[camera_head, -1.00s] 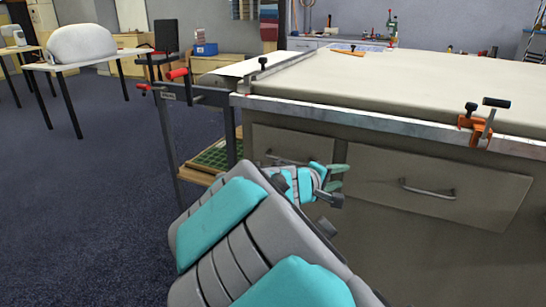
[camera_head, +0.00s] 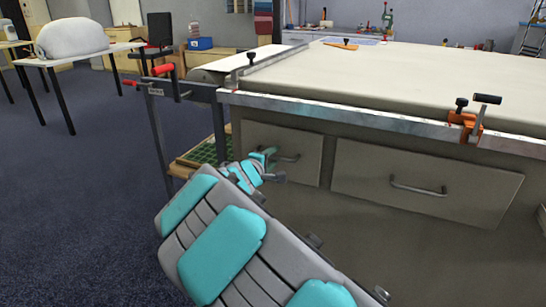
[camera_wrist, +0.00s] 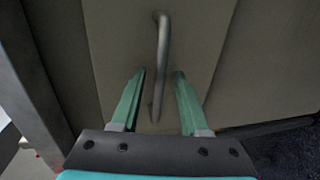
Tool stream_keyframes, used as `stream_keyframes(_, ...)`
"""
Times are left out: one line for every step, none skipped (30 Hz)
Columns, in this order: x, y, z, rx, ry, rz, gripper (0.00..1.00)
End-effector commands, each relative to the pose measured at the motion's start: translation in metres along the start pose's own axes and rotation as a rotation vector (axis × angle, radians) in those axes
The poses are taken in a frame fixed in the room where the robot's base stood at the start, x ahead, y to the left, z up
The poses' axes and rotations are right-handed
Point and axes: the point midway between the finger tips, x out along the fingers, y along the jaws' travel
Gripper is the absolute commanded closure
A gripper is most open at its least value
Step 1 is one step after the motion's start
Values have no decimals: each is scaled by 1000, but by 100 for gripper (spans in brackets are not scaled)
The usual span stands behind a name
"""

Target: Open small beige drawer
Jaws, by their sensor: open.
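The small beige drawer (camera_head: 308,160) is at the left of the cabinet front under the cloth table, and it looks closed. Its metal bar handle (camera_head: 288,157) is partly beside my gripper (camera_head: 268,158). In the wrist view the drawer front (camera_wrist: 110,40) fills the middle, and the handle (camera_wrist: 162,50) runs up and down the picture. My gripper (camera_wrist: 160,85) is open, with its green fingers on either side of the handle's lower part. I see a gap between each finger and the handle; whether the fingertips reach its depth is hard to tell.
A wider drawer (camera_head: 450,180) with its own handle (camera_head: 418,189) is to the right. An orange clamp (camera_head: 465,125) grips the table edge. A vise-like rail with red handles (camera_head: 165,85) stands at the left corner. The floor (camera_head: 80,200) at the left is clear.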

Motion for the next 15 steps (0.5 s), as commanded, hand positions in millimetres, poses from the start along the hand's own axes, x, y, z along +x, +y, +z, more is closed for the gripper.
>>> stream_keyframes(2, 0, 0, 1, 0, 0, 55)
stream_keyframes(2, 0, 0, 1, 0, 0, 55)
stream_keyframes(3, 0, 0, 2, 0, 0, 55)
stream_keyframes(3, 0, 0, 1, 0, 0, 55)
stream_keyframes(3, 0, 0, 1, 0, 0, 55)
stream_keyframes(3, 0, 0, 2, 0, 0, 55)
stream_keyframes(3, 0, 0, 1, 0, 0, 55)
stream_keyframes(3, 0, 0, 2, 0, 0, 55)
stream_keyframes(2, 0, 0, 1, 0, 0, 56)
stream_keyframes(2, 0, 0, 1, 0, 0, 60)
stream_keyframes(2, 0, 0, 2, 0, 0, 63)
stream_keyframes(2, 0, 0, 2, 0, 0, 68)
stream_keyframes(2, 0, 0, 2, 0, 0, 71)
stream_keyframes(2, 0, 0, 2, 0, 0, 74)
stream_keyframes(2, 0, 0, 2, 0, 0, 79)
